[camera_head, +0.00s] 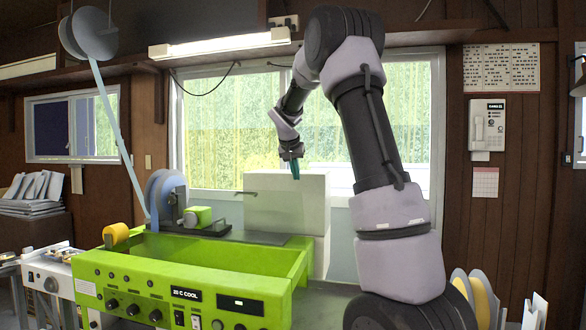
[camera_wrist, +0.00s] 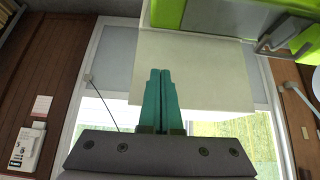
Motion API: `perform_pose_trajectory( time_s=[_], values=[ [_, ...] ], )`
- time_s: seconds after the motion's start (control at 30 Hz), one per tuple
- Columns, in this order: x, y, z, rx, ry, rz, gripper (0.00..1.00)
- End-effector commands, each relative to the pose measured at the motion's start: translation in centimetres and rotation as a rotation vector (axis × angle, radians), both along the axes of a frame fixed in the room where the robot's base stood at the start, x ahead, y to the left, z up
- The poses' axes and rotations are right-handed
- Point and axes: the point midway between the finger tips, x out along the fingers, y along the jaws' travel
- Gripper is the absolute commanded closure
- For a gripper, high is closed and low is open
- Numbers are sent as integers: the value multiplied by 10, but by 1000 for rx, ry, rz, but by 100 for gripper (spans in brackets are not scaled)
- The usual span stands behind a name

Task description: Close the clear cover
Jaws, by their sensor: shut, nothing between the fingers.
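The lime-green packing machine (camera_head: 280,275) stands in front of me in the head view; part of its green body (camera_wrist: 168,12) shows at the top of the wrist view. A pale panel (camera_head: 270,208) stands upright at the machine's back right and looks like the raised cover; it looks whitish, not plainly clear. It also fills the middle of the wrist view (camera_wrist: 205,65). My gripper (camera_head: 296,176) is at the panel's upper edge in the head view. Its teal fingers (camera_wrist: 161,72) are together and empty, overlapping the panel in the wrist view. I cannot tell whether they touch it.
Blue-grey reels (camera_head: 163,195) and a yellow roller (camera_head: 116,233) sit on the machine's left side. A tall strut with a disc (camera_head: 95,35) rises there. A window (camera_head: 225,130) is behind the panel. White sheets or trays (camera_head: 535,310) stand at the lower right.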

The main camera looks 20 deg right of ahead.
Motion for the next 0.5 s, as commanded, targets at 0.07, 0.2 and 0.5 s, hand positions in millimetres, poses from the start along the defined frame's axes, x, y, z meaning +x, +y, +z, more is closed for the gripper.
perform_pose_trajectory(
  time_s=[0.07, 0.2, 0.5],
  values=[
    [8, -7, -16, 1, 3, -2, 100],
    [22, -17, -38, 1, 2, -1, 100],
    [-7, 5, -46, 1, -1, 1, 100]
  ],
)
